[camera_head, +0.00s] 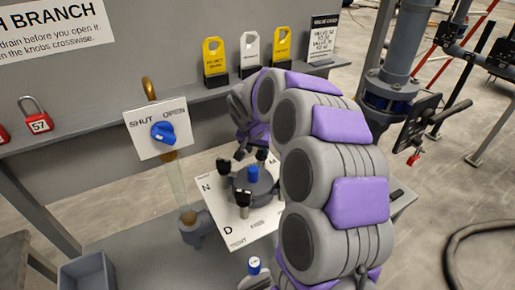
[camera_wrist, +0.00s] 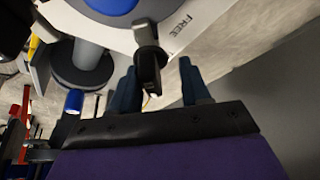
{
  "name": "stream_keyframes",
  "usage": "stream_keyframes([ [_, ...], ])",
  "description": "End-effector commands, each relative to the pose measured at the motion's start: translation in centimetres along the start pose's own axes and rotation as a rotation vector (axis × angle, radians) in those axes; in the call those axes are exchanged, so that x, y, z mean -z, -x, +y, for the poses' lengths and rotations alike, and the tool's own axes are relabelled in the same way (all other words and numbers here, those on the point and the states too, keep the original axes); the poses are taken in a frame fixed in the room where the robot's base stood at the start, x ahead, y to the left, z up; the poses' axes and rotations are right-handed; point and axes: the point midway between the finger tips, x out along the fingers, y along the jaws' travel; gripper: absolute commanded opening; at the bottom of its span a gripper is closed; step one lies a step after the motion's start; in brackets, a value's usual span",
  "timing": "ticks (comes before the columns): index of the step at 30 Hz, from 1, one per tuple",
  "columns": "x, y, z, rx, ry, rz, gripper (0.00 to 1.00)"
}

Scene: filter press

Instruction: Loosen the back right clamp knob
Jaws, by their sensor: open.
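The filter press has a round grey lid (camera_head: 262,187) with a blue knob (camera_head: 253,174) at its middle, set on a white lettered plate (camera_head: 226,218). Two black clamp knobs show on its left side, one at the back (camera_head: 224,167) and one in front (camera_head: 243,198). My arm covers the right side in the head view. My gripper (camera_head: 254,153) is at the back of the lid, pointing down. In the wrist view, a black clamp knob (camera_wrist: 150,68) stands between the open fingers (camera_wrist: 161,88), beside the word FREE. I cannot tell whether the fingers touch it.
A blue SHUT/OPEN valve knob (camera_head: 163,133) stands left of the press. A shelf (camera_head: 190,97) with yellow and white tags (camera_head: 215,58) runs behind it. A pipe post (camera_head: 393,75) is at the right, and a grey bin (camera_head: 90,272) is front left.

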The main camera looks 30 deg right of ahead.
Motion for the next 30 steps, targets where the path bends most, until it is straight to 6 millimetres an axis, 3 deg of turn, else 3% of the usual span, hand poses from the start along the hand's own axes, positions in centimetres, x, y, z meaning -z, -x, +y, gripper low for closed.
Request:
stream_keyframes([
  [3, 0.23, -0.21, 0.29, 0.003, -0.003, -0.004, 0.45],
  [17, -0.02, -0.16, 0.02, -0.002, 0.000, -0.003, 0.00],
  [30, -0.14, -0.01, 0.08, 0.022, 0.057, -0.008, 0.00],
])
